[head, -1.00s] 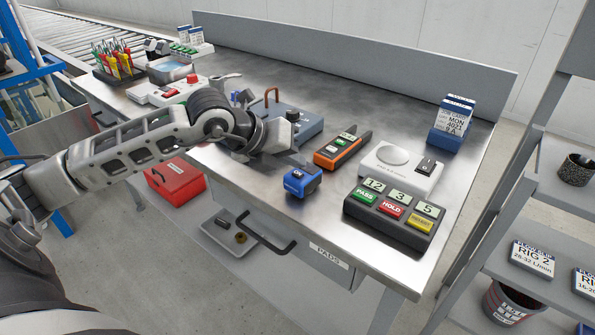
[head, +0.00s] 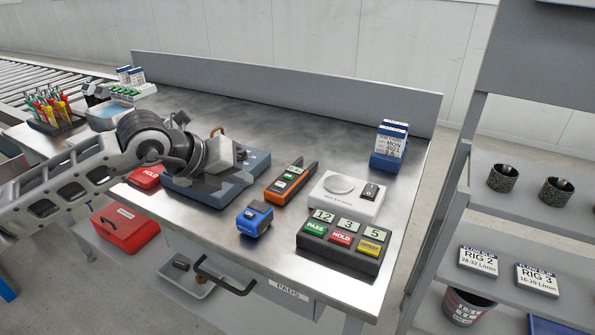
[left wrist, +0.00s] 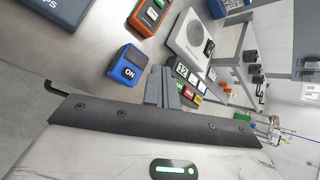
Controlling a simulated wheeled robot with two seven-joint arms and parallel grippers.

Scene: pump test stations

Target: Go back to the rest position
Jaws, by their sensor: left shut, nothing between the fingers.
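My left gripper (head: 236,158) is above the left part of the metal bench (head: 300,112), over a grey-blue case (head: 222,192) with a brown handle. In the left wrist view its two fingers (left wrist: 162,86) are together with nothing between them. Beyond the fingers lie a small blue device (left wrist: 127,66) and an orange tester (left wrist: 148,16). My left arm reaches in from the left of the head view. My right gripper is in neither view.
On the bench are the blue device (head: 255,219), the orange tester (head: 291,181), a white scale (head: 345,197), a PASS/HOLD button box (head: 340,243) and a blue card holder (head: 389,147). A red box (head: 125,228) is below left. Shelves (head: 505,218) stand at the right.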

